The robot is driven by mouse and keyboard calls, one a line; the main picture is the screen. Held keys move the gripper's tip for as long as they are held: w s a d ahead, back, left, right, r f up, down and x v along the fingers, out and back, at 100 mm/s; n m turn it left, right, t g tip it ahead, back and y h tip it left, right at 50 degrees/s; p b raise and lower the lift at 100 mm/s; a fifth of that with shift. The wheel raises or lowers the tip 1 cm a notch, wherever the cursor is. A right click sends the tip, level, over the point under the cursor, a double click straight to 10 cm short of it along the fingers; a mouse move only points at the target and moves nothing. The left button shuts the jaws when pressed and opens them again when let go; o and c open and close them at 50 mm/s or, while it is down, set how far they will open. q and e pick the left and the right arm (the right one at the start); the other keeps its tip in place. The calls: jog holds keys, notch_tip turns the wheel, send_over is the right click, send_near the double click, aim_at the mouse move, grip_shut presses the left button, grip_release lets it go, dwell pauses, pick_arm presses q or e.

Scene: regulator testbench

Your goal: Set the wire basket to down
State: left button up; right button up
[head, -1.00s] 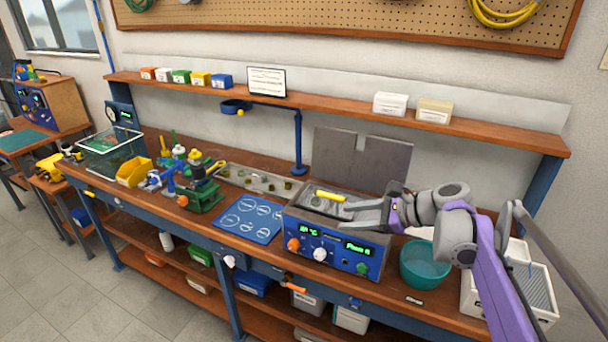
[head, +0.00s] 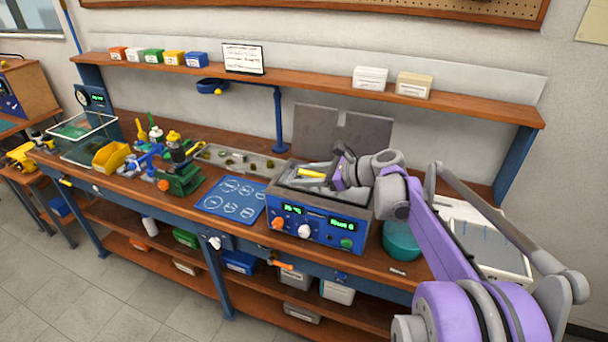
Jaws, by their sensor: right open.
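The wire basket's yellow handle (head: 312,173) shows at the opening of a blue and grey tank unit (head: 322,228) on the bench. The basket's mesh is mostly hidden by the tank rim and my gripper, so I cannot tell how deep it sits. My right gripper (head: 312,181) reaches in from the right over the tank opening. Its grey fingers are open and lie at the yellow handle; whether they touch it is too small to tell. My left gripper is not in view.
A grey lid (head: 345,132) stands raised behind the tank. A teal bowl (head: 401,242) is right of it, partly behind my arm. A blue mat (head: 232,198) lies left of the tank. A shelf (head: 320,83) with small boxes runs above.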

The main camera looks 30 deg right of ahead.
jog(key=shift+w, duration=0.1)
grip_shut()
dwell(1.4)
